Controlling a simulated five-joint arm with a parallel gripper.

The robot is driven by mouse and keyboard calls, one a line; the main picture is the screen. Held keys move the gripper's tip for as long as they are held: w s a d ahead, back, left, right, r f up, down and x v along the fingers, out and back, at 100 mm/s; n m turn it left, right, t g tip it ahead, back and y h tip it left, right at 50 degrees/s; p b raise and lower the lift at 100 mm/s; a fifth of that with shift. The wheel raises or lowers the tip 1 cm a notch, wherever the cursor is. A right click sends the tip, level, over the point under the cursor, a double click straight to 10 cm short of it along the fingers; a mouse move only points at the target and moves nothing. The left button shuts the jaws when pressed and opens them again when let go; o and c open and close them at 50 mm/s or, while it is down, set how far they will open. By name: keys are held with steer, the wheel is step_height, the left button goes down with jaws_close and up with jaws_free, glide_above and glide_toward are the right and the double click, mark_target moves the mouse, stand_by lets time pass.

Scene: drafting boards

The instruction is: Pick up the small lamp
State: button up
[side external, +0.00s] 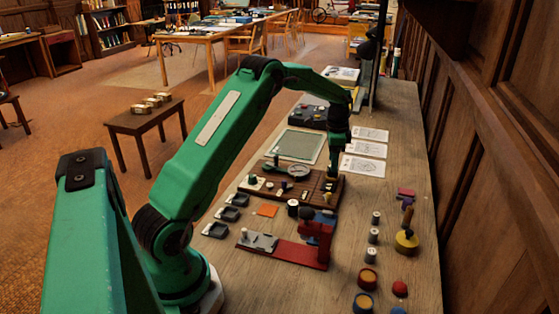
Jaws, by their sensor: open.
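No thing shows clearly as a small lamp. A tall dark upright piece with a rounded head (371,48) stands at the far end of the bench and may be a lamp. A small yellow round-based piece with an upright stem (406,241) stands at the right; I cannot tell what it is. My gripper (333,174) points down over the right end of a dark wooden board (318,199) with small fittings. It is open, and its fingertips are small and dark against the board. I see nothing held in it.
A red-based device (285,250) lies in front of the board. Small dark trays (229,214) are at its left, and several small pots (368,278) at the right. White sheets (365,149) and a grey-green panel (296,145) lie behind. A wooden wall borders the bench's right.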

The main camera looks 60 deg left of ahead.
steer(key=shift+f, duration=1.6)
jaws_close()
steer(key=shift+r, duration=0.1)
steer(key=shift+r, duration=0.85)
step_height(320, 180, up, 2)
steer(key=shift+r, duration=0.2)
steer(key=s+d+r, duration=0.1)
steer(key=d+r, duration=0.5)
steer(key=d, duration=0.5)
steer(key=shift+s+d+r, duration=0.3)
steer(key=shift+d+r, duration=0.05)
steer(key=shift+r, duration=0.05)
